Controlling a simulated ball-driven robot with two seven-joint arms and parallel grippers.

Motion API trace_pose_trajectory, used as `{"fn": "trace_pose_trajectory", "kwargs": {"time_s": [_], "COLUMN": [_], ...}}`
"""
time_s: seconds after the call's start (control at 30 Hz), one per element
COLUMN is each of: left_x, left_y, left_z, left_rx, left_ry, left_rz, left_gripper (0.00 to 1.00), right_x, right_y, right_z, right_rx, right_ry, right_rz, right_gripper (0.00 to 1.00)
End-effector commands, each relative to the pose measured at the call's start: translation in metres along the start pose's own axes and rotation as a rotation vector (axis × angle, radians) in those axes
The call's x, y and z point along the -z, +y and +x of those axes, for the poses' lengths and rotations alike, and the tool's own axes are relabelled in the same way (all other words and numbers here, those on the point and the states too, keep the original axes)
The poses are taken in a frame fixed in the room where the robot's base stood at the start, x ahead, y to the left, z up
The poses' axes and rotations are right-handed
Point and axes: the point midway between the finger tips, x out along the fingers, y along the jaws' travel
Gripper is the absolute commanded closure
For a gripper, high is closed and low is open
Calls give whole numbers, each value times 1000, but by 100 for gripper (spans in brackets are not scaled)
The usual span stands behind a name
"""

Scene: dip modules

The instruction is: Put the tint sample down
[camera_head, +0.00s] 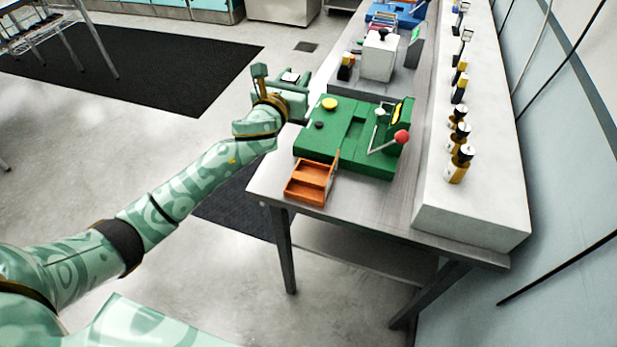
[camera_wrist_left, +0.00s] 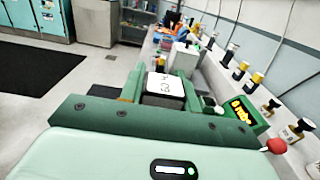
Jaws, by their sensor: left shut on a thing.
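My left gripper (camera_head: 284,82) is shut on the tint sample (camera_head: 290,77), a small dark block with a white top. In the left wrist view the sample (camera_wrist_left: 165,86) sits between the two green fingers, and dark marks show on its white top. The gripper is in the air at the left edge of the table, beside the green module (camera_head: 340,150). The sample looks apart from the module and the table. My right gripper is in neither view.
The green module has a red-knobbed lever (camera_head: 402,137) and a yellow button (camera_head: 329,103). An orange two-part tray (camera_head: 307,185) lies at its front. A white module (camera_head: 378,58) and a blue one (camera_head: 398,14) stand behind. Several bottles line the white ledge (camera_head: 470,215) at right.

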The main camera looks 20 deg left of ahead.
Motion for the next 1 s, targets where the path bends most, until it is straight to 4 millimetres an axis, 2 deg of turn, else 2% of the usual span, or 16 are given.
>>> {"fn": "trace_pose_trajectory", "kwargs": {"time_s": [0.3, 0.43, 0.53, 0.77, 1.0], "left_x": [39, 67, 79, 90, 128], "left_y": [-46, -57, -64, -71, -73], "left_z": [-64, -80, -89, -98, -102], "left_rx": [1, -1, -1, -1, -2], "left_ry": [5, 6, 4, 0, 3], "left_rz": [-5, -3, -3, -1, 0], "left_gripper": [100, 100, 100, 100, 100], "right_x": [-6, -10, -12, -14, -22], "right_y": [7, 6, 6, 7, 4], "right_z": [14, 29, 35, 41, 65], "right_rx": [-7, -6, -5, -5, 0], "right_ry": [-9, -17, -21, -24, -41], "right_rz": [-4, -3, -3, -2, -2], "right_gripper": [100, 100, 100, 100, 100]}}
